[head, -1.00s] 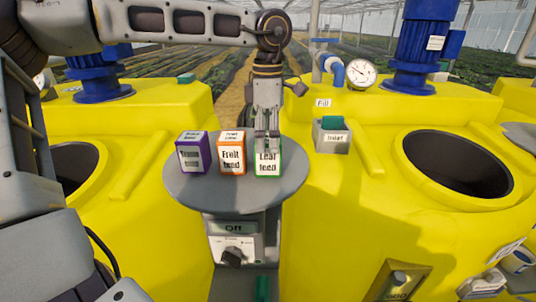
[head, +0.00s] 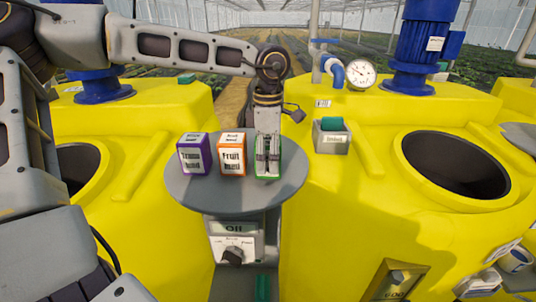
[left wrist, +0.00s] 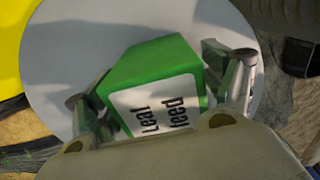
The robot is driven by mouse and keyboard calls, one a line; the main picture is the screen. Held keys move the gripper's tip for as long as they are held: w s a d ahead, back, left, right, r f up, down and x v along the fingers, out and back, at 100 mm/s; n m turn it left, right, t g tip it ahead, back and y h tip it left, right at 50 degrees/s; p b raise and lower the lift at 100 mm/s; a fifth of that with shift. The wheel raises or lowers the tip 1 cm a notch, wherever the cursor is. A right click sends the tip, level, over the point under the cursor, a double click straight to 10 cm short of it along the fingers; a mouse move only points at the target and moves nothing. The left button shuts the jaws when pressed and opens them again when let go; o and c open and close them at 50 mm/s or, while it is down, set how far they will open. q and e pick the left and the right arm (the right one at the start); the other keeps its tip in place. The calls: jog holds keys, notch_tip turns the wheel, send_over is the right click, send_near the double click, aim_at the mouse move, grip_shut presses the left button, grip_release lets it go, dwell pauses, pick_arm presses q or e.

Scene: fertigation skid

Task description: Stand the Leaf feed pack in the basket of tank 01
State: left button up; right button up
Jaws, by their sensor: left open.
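The Leaf feed pack (head: 278,166), a green-edged box with a white label, stands on the round grey table (head: 205,200), at the right of a row of packs. My left gripper (head: 267,158) is down over it from above and hides much of its front in the head view. In the left wrist view the Leaf feed pack (left wrist: 150,75) lies between the two open fingers of my left gripper (left wrist: 165,100), one on each side. I cannot tell whether they touch it. I cannot make out a basket or a tank number 01. My right gripper is out of view.
Yellow tanks (head: 350,220) flank the table; the right one has a dark round opening (head: 455,165). A gauge (head: 361,73) and blue motors rise behind.

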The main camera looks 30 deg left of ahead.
pick_arm(q)
jog(key=shift+f, duration=0.2)
dwell(0.3)
jog(key=c, duration=1.4)
jog(key=shift+r, duration=0.15)
jog(key=shift+c, duration=0.2)
jog(key=shift+r+b, duration=0.65)
jog(key=shift+r, duration=4.25)
